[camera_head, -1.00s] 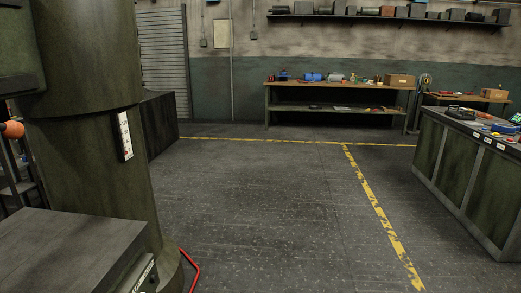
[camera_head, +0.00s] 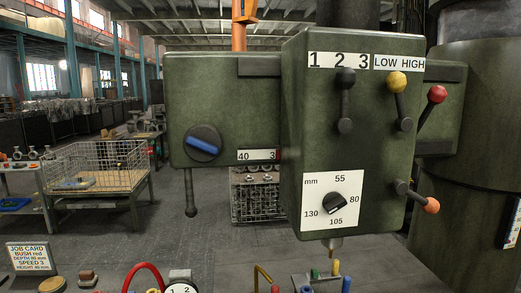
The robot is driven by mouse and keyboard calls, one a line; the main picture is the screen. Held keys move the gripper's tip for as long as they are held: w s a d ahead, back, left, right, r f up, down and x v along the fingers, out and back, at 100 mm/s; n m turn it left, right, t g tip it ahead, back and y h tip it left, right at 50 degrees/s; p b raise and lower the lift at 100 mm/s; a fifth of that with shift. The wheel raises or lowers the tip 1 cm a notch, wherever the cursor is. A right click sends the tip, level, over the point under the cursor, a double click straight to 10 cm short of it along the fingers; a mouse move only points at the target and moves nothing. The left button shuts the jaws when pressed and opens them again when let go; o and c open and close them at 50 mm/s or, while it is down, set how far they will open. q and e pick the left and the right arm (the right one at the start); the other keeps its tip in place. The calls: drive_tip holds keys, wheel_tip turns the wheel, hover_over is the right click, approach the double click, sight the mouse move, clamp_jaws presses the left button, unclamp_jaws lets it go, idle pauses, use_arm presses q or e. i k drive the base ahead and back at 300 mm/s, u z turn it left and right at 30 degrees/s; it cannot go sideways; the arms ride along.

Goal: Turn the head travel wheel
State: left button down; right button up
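A green drilling-machine head (camera_head: 350,140) fills the right of the view. To its left, a green housing (camera_head: 225,95) carries a round dark knob with a blue bar (camera_head: 203,145), which may be the head travel wheel; no part is labelled as such. The blue bar slopes slightly down to the right. A white strip (camera_head: 258,155) near the knob reads 40 and a partly hidden 3. Neither gripper is in view.
Levers with black (camera_head: 346,77), yellow (camera_head: 397,83), red (camera_head: 437,94) and orange (camera_head: 432,205) balls project from the head. A dial plate (camera_head: 333,200) is below. A job card (camera_head: 30,257) stands lower left. A wire basket (camera_head: 95,165) stands behind.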

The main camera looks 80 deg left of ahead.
sight(203, 142)
drive_tip(key=z, duration=0.35)
drive_tip(key=i, duration=0.2)
drive_tip(key=u, duration=2.95)
drive_tip(key=k, duration=0.9)
drive_tip(key=u, duration=0.2)
drive_tip(key=i, duration=0.9)
drive_tip(key=z, duration=0.2)
drive_tip(key=k, duration=0.3)
drive_tip(key=u, duration=0.05)
